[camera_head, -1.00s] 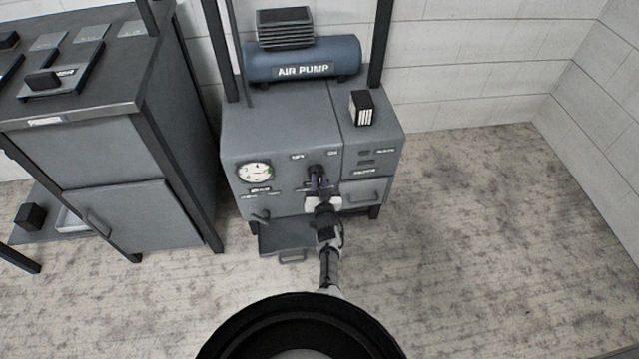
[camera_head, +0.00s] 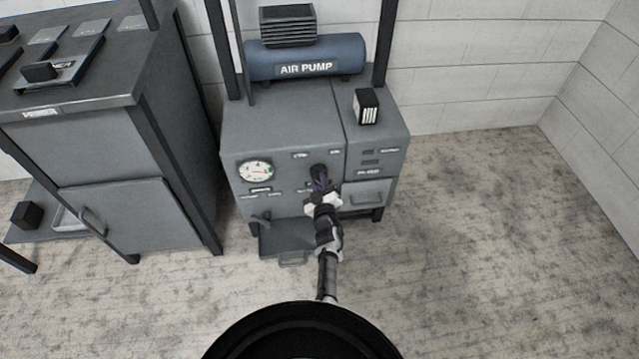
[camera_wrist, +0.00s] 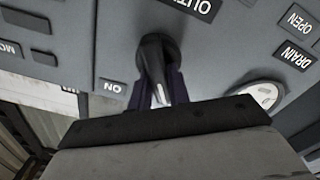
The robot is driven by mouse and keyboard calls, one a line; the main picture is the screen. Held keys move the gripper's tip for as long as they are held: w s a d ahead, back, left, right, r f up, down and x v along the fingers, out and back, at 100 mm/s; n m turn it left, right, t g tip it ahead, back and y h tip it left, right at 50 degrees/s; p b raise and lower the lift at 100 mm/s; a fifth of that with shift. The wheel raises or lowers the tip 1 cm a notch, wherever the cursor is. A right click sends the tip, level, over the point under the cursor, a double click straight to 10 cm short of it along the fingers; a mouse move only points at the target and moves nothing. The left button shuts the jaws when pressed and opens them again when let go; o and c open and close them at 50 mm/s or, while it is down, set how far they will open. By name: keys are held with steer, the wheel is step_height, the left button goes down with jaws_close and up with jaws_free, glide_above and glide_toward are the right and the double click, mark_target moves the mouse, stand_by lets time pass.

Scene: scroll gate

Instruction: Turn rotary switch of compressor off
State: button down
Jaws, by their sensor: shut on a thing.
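The compressor is a grey cabinet (camera_head: 285,125) with a blue AIR PUMP tank (camera_head: 335,55) on top. Its dark rotary switch (camera_head: 319,171) sits on the front panel, right of the round gauge (camera_head: 255,171). My gripper (camera_head: 322,184) is at the switch, with its purplish fingers around the knob. In the wrist view the black switch (camera_wrist: 153,55) stands between the two fingers of my gripper (camera_wrist: 160,85). An ON label (camera_wrist: 112,86) is beside it, and the knob points slightly away from that label. The knob's lower end is partly hidden by the fingers.
A small open drawer or tray (camera_head: 287,238) juts out below the cabinet, left of my arm. A second grey cabinet (camera_head: 125,220) stands at the left. A dark box (camera_head: 367,106) sits on the compressor top. The floor (camera_head: 490,250) at the right is clear.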

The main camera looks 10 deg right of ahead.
steer(key=shift+n, duration=0.3)
steer(key=c, duration=1.3)
jaws_free()
steer(key=shift+s+p, duration=3.75)
steer(key=shift+s, duration=3.2)
